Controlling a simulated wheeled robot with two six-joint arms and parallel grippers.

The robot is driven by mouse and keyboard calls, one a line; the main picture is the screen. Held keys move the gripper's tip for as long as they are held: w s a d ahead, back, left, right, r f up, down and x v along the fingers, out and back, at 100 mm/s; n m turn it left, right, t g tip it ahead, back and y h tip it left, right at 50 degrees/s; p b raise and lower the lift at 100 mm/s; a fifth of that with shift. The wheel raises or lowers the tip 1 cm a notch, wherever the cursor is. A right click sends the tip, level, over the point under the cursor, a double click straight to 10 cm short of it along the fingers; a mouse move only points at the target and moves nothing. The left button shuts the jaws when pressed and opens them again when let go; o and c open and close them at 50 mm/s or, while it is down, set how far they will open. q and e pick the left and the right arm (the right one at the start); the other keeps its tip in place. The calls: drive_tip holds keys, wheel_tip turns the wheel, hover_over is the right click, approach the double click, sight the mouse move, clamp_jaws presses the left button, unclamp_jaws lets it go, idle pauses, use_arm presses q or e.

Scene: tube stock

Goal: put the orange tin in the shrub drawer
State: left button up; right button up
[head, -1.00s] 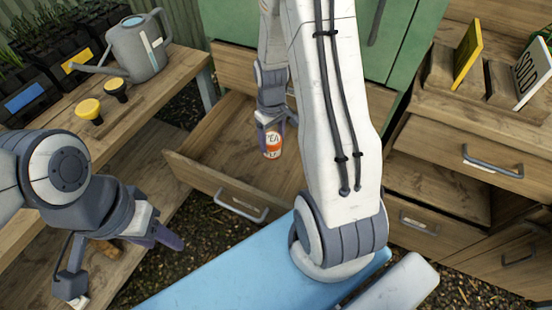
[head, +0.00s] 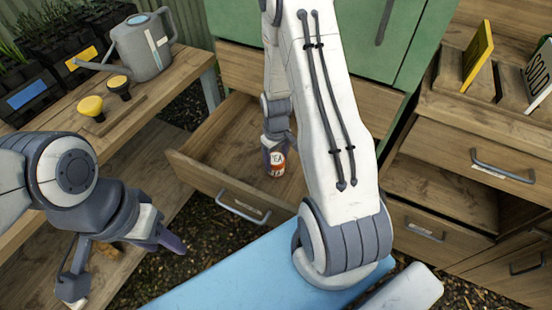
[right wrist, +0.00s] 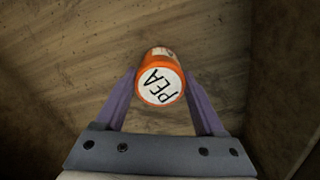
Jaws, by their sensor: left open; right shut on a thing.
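The orange tin (head: 275,165) has a white label; its lid reads "PEA" in the right wrist view (right wrist: 161,82). My right gripper (head: 273,150) is shut on the tin between its purple fingers, over the inside of the open wooden drawer (head: 214,187). I cannot tell whether the tin touches the drawer floor. The drawer's front and handle face me, and any label naming it is not readable. My left gripper (head: 175,262) is open and empty at the lower left, away from the drawer.
A bench at left holds a grey watering can (head: 140,45), two stamps (head: 91,106) with yellow and black tops, and plant trays. A blue surface (head: 240,275) lies in front of the drawer. At right stands a wooden cabinet with another drawer (head: 470,165).

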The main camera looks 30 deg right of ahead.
sight(276, 159)
drive_tip(key=o, duration=1.5)
drive_tip(key=shift+r, duration=0.25)
wheel_tip(276, 159, up, 12)
drive_tip(key=p, duration=0.3)
drive_tip(key=a+r+n, duration=0.1)
drive_tip(key=a+r, duration=0.3)
drive_tip(key=a, duration=0.3)
drive_tip(key=s+a+r+n, duration=0.1)
drive_tip(key=s+a+r, duration=0.2)
drive_tip(key=s+a, duration=0.2)
drive_tip(key=s+a+r+n, duration=0.2)
drive_tip(key=s+a+r, duration=0.1)
drive_tip(key=s+a, duration=0.3)
drive_tip(key=s+a+r+n+y, duration=0.1)
drive_tip(key=s+a+r, duration=0.2)
drive_tip(key=s+a, duration=0.2)
drive_tip(key=s, duration=0.2)
drive_tip(key=shift+s+a+r+n, duration=0.3)
drive_tip(key=shift+s+a, duration=0.1)
